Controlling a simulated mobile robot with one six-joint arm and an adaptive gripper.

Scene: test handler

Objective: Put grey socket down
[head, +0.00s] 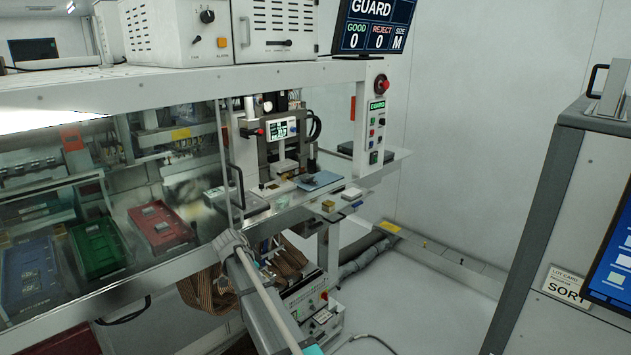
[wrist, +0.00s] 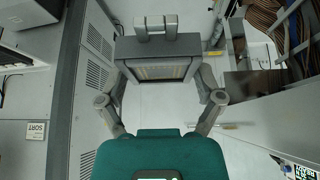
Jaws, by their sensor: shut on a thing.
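The grey socket (wrist: 158,46) shows in the wrist view as a dark grey block with two pale lugs on its upper edge and a panel of fine gold lines in its face. My gripper (wrist: 162,80) is shut on it, with one finger on each side. In the head view my gripper (head: 232,243) is in front of the handler's front edge, below the white work shelf; the socket cannot be made out clearly there. The test station (head: 283,145) with a small lit screen stands behind the shelf.
On the shelf are a blue mat (head: 320,180), a white block (head: 352,193) and a small yellowish block (head: 328,206). Blue, green (head: 100,246) and red trays lie behind glass at left. Brown cables hang below the shelf. A grey cabinet (head: 548,200) stands at right; the floor between is mostly clear.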

